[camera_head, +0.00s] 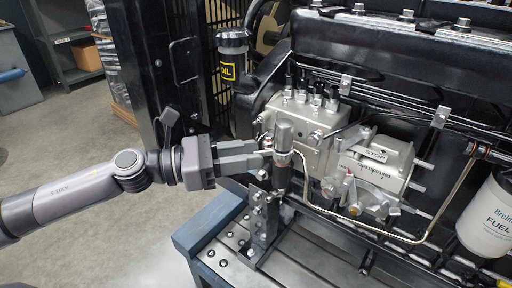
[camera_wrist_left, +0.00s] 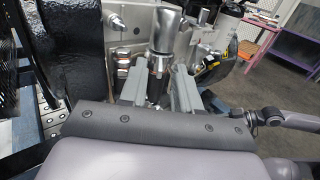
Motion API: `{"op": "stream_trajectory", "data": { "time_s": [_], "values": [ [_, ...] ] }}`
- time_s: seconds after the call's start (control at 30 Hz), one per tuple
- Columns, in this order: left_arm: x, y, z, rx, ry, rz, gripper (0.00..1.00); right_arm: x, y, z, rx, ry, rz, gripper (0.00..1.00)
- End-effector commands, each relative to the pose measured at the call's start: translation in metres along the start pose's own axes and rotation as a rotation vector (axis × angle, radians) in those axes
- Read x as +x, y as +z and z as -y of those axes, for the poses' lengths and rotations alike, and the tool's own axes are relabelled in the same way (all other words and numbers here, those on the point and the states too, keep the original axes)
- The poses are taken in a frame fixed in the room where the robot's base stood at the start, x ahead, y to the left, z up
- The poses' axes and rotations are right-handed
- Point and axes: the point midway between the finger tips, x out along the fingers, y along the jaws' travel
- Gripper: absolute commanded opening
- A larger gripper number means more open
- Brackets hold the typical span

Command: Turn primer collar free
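The primer is an upright cylinder with a grey metal knob (camera_head: 284,134) on top and a dark lower body (camera_head: 282,178), beside the silver pump block. A coppery collar band (camera_head: 282,157) shows just under the knob. My left gripper (camera_head: 268,156) comes from the left at the collar's height, its fingertips right beside it. In the left wrist view the fingers (camera_wrist_left: 158,85) stand apart, one on each side of the primer below its knob (camera_wrist_left: 164,30). They look open; any touch on the collar cannot be made out. My right gripper is out of view.
A perforated metal bracket (camera_head: 264,220) stands below on the blue-edged stand (camera_head: 210,222). The silver pump block (camera_head: 308,125) and a thin pipe (camera_head: 455,190) lie right of the primer. An oil container (camera_head: 230,68) stands behind.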

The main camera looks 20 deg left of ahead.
Motion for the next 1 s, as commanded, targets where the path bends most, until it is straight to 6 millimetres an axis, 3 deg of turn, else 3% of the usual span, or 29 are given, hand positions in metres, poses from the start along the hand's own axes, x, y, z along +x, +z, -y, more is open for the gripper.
{"op": "stream_trajectory", "data": {
  "time_s": [0.2, 0.57, 0.7, 1.0],
  "values": [
    [0.018, 0.001, -0.001, -0.001, 0.001, 0.002, 0.32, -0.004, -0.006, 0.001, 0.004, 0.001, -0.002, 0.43],
    [0.022, -0.001, 0.000, -0.001, 0.001, 0.000, 0.32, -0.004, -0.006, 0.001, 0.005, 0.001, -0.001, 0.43],
    [0.022, -0.001, 0.000, -0.001, 0.001, 0.000, 0.00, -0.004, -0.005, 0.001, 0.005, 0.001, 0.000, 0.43],
    [0.022, 0.000, 0.000, -0.002, 0.006, 0.000, 0.00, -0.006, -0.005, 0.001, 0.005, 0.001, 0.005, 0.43]
  ]
}}
